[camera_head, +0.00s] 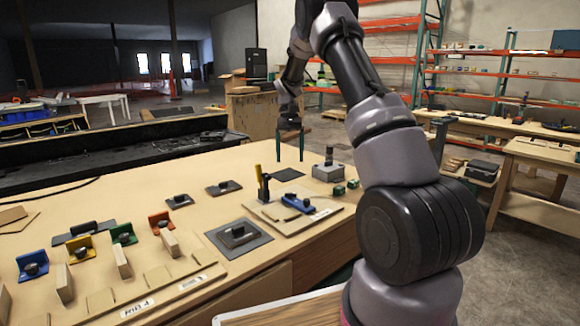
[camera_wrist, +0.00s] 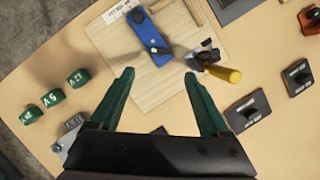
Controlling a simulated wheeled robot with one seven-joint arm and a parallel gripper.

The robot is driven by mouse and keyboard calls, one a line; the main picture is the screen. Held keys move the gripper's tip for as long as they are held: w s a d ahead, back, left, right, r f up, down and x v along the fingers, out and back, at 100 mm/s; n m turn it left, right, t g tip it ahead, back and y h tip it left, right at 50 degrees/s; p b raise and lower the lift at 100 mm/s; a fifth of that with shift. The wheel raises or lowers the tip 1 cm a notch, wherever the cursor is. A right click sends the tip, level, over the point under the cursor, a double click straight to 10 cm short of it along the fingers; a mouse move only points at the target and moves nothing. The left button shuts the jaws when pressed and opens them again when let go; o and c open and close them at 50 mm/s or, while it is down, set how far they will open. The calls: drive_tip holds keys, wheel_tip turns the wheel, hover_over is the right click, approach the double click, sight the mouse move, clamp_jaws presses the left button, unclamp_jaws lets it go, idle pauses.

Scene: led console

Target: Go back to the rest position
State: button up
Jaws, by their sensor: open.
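My gripper (camera_head: 289,145) hangs over the far part of the wooden table (camera_head: 190,230) in the head view, its two green fingers pointing down. In the wrist view my gripper (camera_wrist: 158,95) is open, with nothing between its fingers. A wooden board (camera_wrist: 165,92) lies below it there. On that board are a blue part (camera_wrist: 148,38) and a clamp with a yellow handle (camera_wrist: 222,74). In the head view the blue part (camera_head: 298,204) and the yellow handle (camera_head: 258,173) stand nearer to me than the gripper. My arm (camera_head: 378,125) reaches across the right side.
Several green numbered blocks (camera_wrist: 54,96) lie left of the board in the wrist view. A grey box (camera_head: 328,172) stands right of the gripper in the head view. Coloured brackets (camera_head: 80,247) stand at the front left. Several dark plates lie mid-table. Orange shelving (camera_head: 480,70) stands behind.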

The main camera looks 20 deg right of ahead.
drive_tip(key=shift+r, duration=0.3)
